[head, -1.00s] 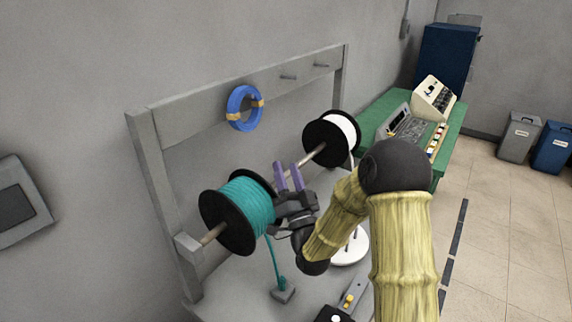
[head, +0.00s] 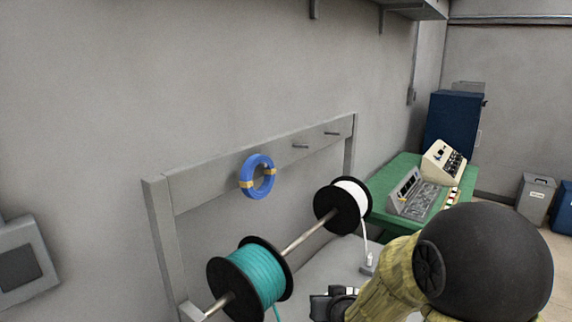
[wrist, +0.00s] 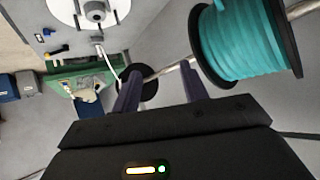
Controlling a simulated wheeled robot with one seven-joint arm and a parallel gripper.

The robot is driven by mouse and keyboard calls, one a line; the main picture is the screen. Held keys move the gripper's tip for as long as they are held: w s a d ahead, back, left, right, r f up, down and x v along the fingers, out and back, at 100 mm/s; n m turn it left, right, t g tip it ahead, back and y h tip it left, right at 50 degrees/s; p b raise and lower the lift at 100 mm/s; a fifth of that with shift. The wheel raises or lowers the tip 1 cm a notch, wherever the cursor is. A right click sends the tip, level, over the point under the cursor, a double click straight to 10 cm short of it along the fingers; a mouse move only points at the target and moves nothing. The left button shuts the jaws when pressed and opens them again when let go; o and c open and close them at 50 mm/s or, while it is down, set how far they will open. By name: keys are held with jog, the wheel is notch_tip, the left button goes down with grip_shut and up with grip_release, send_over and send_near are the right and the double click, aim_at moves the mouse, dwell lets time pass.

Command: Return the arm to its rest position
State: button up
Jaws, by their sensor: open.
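My gripper (wrist: 160,92) shows in the wrist view with its two purple fingers apart and nothing between them. In the head view only part of the gripper's body shows low in the picture, beside my arm, and its fingers are hidden or out of frame. The teal spool (head: 258,276) is on the rod to the left of the gripper body; in the wrist view the teal spool (wrist: 240,42) is up and to the right of the fingers. The white spool (head: 349,198) sits farther along the same rod.
A blue coil (head: 257,178) with yellow ties hangs on the grey frame (head: 210,175), near two bare pegs. A green table (head: 400,168) with control panels stands at the right, before a blue cabinet (head: 453,125). A shelf (head: 420,10) juts from the wall above.

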jog(key=s+d+f+g+h, duration=0.1)
jog(key=s+g, duration=0.3)
jog(key=s, duration=0.5)
jog(key=s+d+f+g+h, duration=0.1)
jog(key=s+d+g, duration=0.3)
jog(key=s, duration=0.5)
jog(key=shift+d+f+m, duration=0.3)
jog(key=shift+d+f, duration=0.05)
jog(key=shift+f, duration=0.15)
jog(key=shift+c, duration=0.8)
jog(key=shift+w, duration=0.1)
